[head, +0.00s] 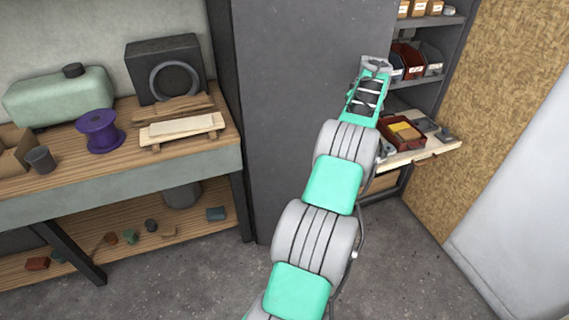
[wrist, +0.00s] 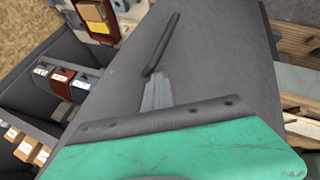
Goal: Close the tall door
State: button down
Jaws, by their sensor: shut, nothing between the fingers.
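The tall door (head: 300,90) is a dark grey panel in the middle of the head view. It stands open, with the cabinet's shelves showing to its right. In the wrist view the door's grey face (wrist: 215,65) fills the middle, with a slim dark bar handle (wrist: 166,40) on it. My gripper (head: 376,64) is at the door's right edge in the head view. In the wrist view its shut fingers (wrist: 157,88) point at the handle's lower end, with nothing between them. I cannot tell whether they touch the handle or the door.
Cabinet shelves (head: 440,20) hold several bins. A pulled-out wooden tray (head: 425,152) with a red bin (head: 402,132) juts out right of my arm. A workbench (head: 60,180) stands left, with a purple spool (head: 100,130). The grey floor (head: 400,270) is clear at front right.

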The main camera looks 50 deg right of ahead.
jog(key=shift+s+d+r, duration=0.2)
jog(key=shift+s, duration=0.25)
jog(key=shift+f, duration=0.1)
